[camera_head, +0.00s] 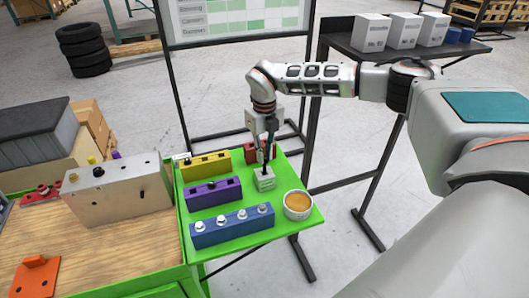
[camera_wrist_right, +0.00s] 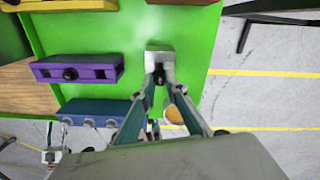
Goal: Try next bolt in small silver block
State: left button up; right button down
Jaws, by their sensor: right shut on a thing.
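The small silver block (camera_head: 265,182) stands on the green table, left of and beyond a round bowl. My right gripper (camera_head: 266,168) points down at its top. In the right wrist view, the fingers (camera_wrist_right: 160,82) are closed around a small dark bolt (camera_wrist_right: 159,76) at the near edge of the silver block (camera_wrist_right: 160,53). I cannot tell whether the bolt is inside the hole. The blue block (camera_head: 232,228) carries several silver bolts. The purple block (camera_head: 212,195) and yellow block (camera_head: 205,168) each show a black bolt. My left gripper is not in view.
The bowl (camera_head: 298,205) with orange-brown contents sits at the table's right corner. A red block (camera_head: 252,149) is behind my gripper. A large silver chassis (camera_head: 120,192) stands on the wooden surface at left. A dark shelf (camera_head: 400,44) holds white boxes.

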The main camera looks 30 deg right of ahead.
jog(key=shift+f+b, duration=0.4)
jog(key=shift+f, duration=0.55)
jog(key=shift+f+b, duration=0.4)
jog(key=shift+f, duration=0.65)
jog(key=c, duration=1.9)
grip_release()
notch_tip(320, 180, up, 2)
jog(key=shift+r+p, duration=0.1)
jog(key=shift+p, duration=1.05)
jog(key=shift+r, duration=1.9)
